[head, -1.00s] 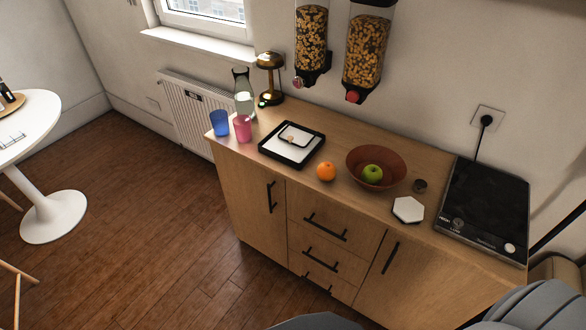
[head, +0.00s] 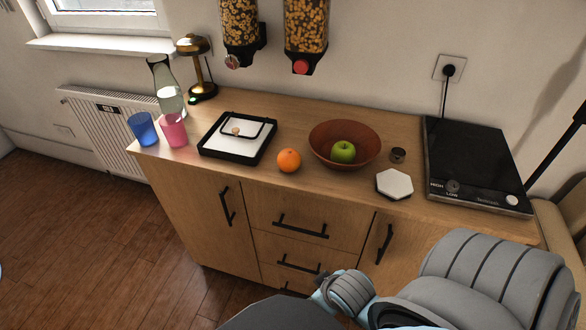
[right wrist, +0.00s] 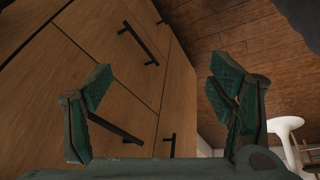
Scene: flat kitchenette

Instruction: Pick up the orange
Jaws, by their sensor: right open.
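The orange (head: 289,161) sits on the wooden counter near its front edge, between the black-framed tray and the brown bowl. Nothing touches it that I can see. My right gripper (right wrist: 165,110) shows in the right wrist view with its two green fingers spread wide and nothing between them. It is in front of the cabinet's drawers and handles, and the orange is not in that view. In the head view my right arm comes in at the bottom right, below the counter top. My left gripper is in neither view.
A brown bowl (head: 326,152) with a green apple (head: 343,152) stands right of the orange. A black-framed tray (head: 205,151) lies left of it. A white hexagonal coaster (head: 394,184), a hob (head: 470,150), a pink cup (head: 174,130) and a blue cup (head: 142,128) are also on the counter.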

